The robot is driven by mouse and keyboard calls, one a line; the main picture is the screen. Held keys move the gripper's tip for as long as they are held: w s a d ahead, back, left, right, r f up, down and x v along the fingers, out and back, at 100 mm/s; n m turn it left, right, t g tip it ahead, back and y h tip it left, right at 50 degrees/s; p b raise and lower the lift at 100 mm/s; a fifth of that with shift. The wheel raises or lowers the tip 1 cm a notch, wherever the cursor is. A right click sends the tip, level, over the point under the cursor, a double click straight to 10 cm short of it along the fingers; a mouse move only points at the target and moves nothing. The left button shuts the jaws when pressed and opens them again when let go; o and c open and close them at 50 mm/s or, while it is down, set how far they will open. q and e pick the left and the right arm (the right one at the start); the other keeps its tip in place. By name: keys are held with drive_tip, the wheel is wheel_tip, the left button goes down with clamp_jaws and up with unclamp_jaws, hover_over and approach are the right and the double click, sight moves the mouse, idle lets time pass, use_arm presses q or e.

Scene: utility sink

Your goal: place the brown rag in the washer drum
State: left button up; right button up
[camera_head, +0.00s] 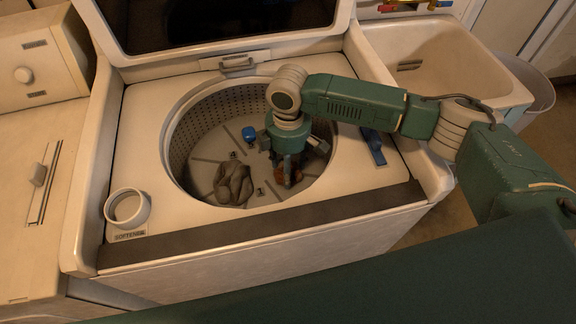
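The washer drum (190,137) is open, a round perforated metal tub set in the white washer top. My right gripper (287,176) points down inside the drum, right of its middle. The brown rag (297,177) shows as a small rust-brown patch at and between its fingertips, low in the drum. The gripper hides most of the rag. The fingers are too dark and small to tell whether they are shut on the rag or open around it. My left gripper is not in view.
A grey-brown crumpled cloth (233,184) and a blue object (249,133) are in the drum. The raised lid (215,50) stands behind. A blue item (374,147) lies on the washer top at right, a white ring-shaped cup (127,207) at front left. A sink (440,50) is at back right.

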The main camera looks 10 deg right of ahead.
drive_tip(key=o, duration=1.2)
drive_tip(key=shift+f, duration=0.1)
wheel_tip(320, 180, up, 12)
drive_tip(key=shift+w, duration=0.15)
drive_tip(key=shift+r, duration=0.2)
